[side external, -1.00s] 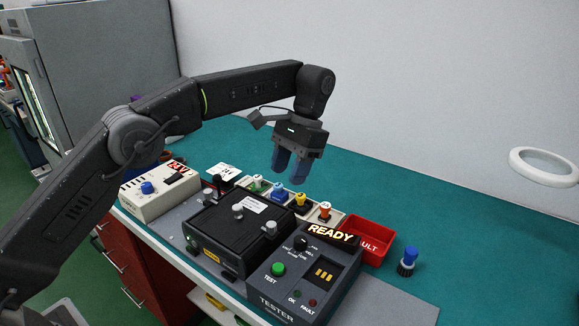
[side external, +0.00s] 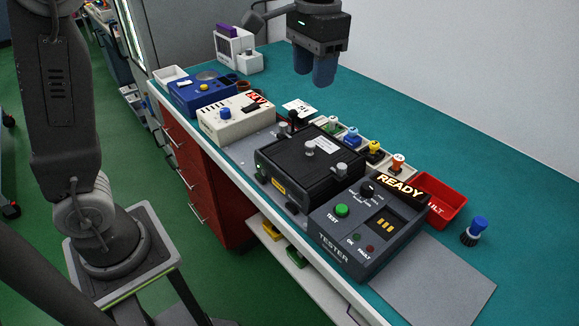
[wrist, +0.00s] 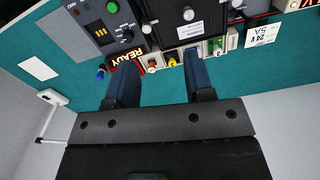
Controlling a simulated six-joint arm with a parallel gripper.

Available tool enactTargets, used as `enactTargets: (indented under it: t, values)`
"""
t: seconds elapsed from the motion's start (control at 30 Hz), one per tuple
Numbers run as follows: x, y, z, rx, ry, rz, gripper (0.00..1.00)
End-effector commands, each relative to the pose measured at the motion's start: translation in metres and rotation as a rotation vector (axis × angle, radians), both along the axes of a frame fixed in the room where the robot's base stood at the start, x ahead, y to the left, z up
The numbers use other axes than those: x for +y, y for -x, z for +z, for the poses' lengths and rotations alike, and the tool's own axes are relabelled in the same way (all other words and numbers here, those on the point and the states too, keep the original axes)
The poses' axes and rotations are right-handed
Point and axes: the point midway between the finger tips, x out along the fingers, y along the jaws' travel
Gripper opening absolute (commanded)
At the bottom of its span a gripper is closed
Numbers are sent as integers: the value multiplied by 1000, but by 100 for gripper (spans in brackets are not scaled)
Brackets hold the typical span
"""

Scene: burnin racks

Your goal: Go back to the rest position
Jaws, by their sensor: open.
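My gripper (side external: 313,68) hangs above the back of the teal bench, pointing down, with nothing between its blue fingers. In the wrist view the two fingers (wrist: 163,95) stand apart, with bare teal bench between them. Below it are a black box with knobs (side external: 312,160) and a grey tester (side external: 368,228) with a lit READY sign (side external: 401,187). The gripper touches none of these. The upper part of my arm is cut off by the top edge in the side view.
Colour-topped parts (side external: 375,150) sit in small trays behind the black box. A red bin (side external: 440,203) and a loose blue-capped part (side external: 474,231) are at the right. A cream box (side external: 237,119) and a blue device (side external: 203,93) stand at the left. The bench's back right is clear.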

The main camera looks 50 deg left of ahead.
Motion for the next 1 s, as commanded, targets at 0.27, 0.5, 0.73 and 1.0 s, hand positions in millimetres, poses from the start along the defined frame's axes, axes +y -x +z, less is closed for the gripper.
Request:
enactTargets:
  t: [0.27,0.5,0.73,1.0]
  values:
    - [30,90,1,-221,24,62,48]
    - [45,159,-32,-399,36,109,48]
    - [50,190,-62,-495,39,133,48]
    - [51,194,-67,-508,39,137,48]
